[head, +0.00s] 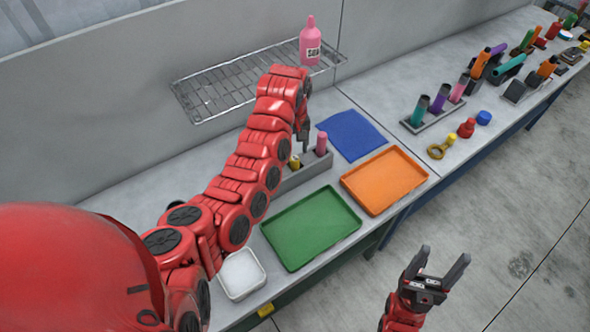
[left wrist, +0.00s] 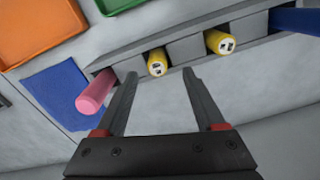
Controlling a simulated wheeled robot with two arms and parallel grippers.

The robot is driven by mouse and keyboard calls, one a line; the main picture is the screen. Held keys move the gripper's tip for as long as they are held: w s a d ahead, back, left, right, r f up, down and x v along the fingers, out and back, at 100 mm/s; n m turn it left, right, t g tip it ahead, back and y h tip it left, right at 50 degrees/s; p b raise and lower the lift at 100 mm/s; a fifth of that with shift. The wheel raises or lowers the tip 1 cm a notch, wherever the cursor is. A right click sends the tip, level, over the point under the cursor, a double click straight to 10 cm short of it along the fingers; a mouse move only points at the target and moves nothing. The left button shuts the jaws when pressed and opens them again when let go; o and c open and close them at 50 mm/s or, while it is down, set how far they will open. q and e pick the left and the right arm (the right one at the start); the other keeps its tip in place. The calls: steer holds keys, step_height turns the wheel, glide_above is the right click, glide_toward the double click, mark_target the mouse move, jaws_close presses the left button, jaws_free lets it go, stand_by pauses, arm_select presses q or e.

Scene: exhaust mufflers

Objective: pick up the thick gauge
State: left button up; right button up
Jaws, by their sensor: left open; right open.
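A grey rack (head: 304,174) stands on the bench and holds a pink cylinder (head: 321,143) and a yellow piece (head: 295,161). The left wrist view shows the rack (left wrist: 185,48) with the pink cylinder (left wrist: 96,92) and two yellow gauges. The yellow gauge on the right (left wrist: 219,41) looks thicker than the other yellow gauge (left wrist: 157,62). My left gripper (head: 303,141) is over the rack, open and empty. In the left wrist view its fingertips (left wrist: 160,77) straddle the thinner-looking yellow gauge. My right gripper (head: 440,261) is open and empty over the floor.
A blue mat (head: 351,135), orange tray (head: 384,180), green tray (head: 311,227) and white dish (head: 242,274) lie around the rack. A wire shelf (head: 240,85) with a pink bottle (head: 310,45) hangs behind. Several tools crowd the bench at right.

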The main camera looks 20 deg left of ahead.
mark_target(295, 158)
arm_select(q)
steer(key=shift+d+f, duration=0.15)
steer(key=shift+f, duration=0.55)
steer(key=shift+f+p, duration=0.2)
steer(key=shift+p, duration=0.55)
step_height(295, 158, down, 2)
steer(key=shift+w+f+p, duration=0.15)
steer(key=shift+p, duration=0.25)
steer(key=shift+f, duration=0.35)
jaws_close()
